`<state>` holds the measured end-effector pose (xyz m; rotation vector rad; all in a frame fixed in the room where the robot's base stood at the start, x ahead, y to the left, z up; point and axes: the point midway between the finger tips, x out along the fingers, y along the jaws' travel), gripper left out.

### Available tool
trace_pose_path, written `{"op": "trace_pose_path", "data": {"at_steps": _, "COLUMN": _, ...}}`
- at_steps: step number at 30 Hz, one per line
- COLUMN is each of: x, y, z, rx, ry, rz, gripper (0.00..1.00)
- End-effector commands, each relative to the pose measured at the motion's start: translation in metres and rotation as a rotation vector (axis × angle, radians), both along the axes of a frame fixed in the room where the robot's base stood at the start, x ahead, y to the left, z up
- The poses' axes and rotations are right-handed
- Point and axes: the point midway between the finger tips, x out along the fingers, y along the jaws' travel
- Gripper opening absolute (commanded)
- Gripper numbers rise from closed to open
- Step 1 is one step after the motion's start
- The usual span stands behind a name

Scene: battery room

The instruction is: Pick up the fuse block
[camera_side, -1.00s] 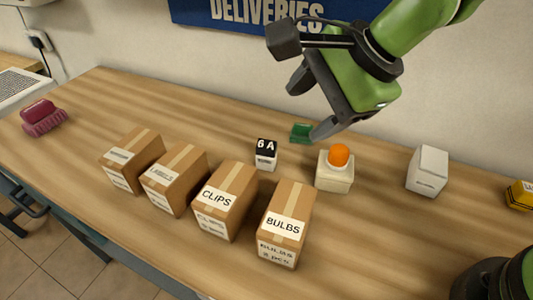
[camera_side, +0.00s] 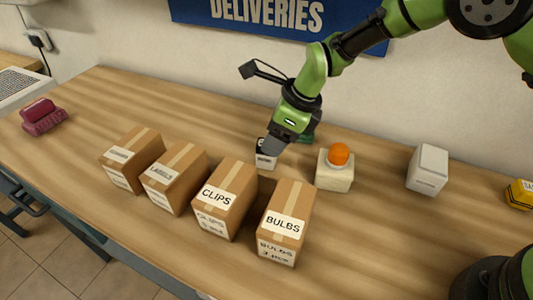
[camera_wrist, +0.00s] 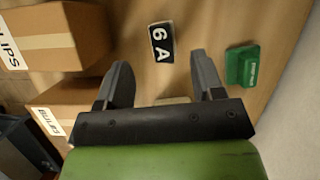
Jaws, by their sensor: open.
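The fuse block is likely the small white block with a black top marked "6 A" (camera_wrist: 161,42). In the wrist view it lies ahead of my open gripper (camera_wrist: 165,80), roughly centred between the fingers and beyond their tips. In the side view the block (camera_side: 265,162) stands on the table behind the cardboard boxes, its top mostly hidden by my gripper (camera_side: 268,146). My gripper points down over it.
A green block (camera_wrist: 241,66) stands close by. Cardboard boxes labelled CLIPS (camera_side: 225,200) and BULBS (camera_side: 286,222) stand in front. A box with an orange button (camera_side: 335,172) and a white box (camera_side: 428,170) stand to the right.

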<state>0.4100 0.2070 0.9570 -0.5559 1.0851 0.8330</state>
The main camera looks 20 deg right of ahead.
Motion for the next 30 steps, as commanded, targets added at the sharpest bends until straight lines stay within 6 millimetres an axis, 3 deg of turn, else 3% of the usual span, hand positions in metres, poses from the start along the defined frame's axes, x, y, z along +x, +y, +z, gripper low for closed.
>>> {"op": "trace_pose_path", "data": {"at_steps": 12, "x": 0.014, "y": 0.015, "z": -0.043, "rx": -0.002, "ry": 0.001, "rz": 0.001, "gripper": 0.62}}
{"op": "trace_pose_path", "data": {"at_steps": 22, "x": 0.016, "y": 0.017, "z": -0.048, "rx": -0.002, "ry": -0.001, "rz": 0.000, "gripper": 0.62}}
{"op": "trace_pose_path", "data": {"at_steps": 30, "x": 0.016, "y": 0.016, "z": -0.047, "rx": -0.002, "ry": -0.001, "rz": 0.000, "gripper": 0.06}}
